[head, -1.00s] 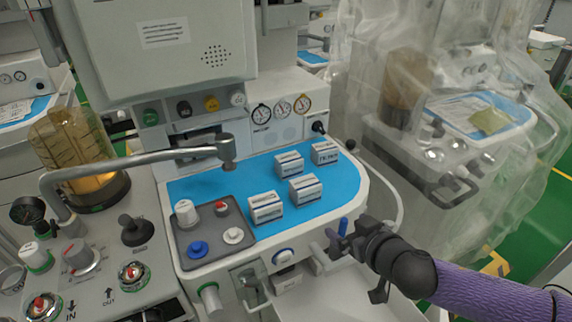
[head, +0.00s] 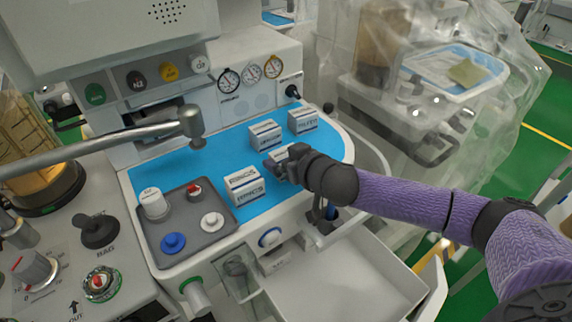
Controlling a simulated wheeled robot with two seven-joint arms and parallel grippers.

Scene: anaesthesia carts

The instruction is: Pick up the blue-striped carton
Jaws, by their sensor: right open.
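Several small white cartons with dark blue bands stand on the blue mat (head: 222,144). One carton (head: 245,187) is at the front, next to the grey tray. Another carton (head: 265,134) is behind it, and one carton (head: 303,121) is at the back right. A further carton (head: 281,153) is mostly hidden behind my right gripper (head: 276,168). The bands look alike at this size, so I cannot tell which is the blue-striped one. My right gripper is open over the near side of the hidden carton; contact cannot be made out. My left gripper is not in view.
A grey tray (head: 165,252) with knobs and caps lies left of the cartons. A metal arm (head: 100,148) reaches over the mat from the left. Gauges (head: 250,72) stand behind. A white open drawer (head: 340,285) is below my right arm.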

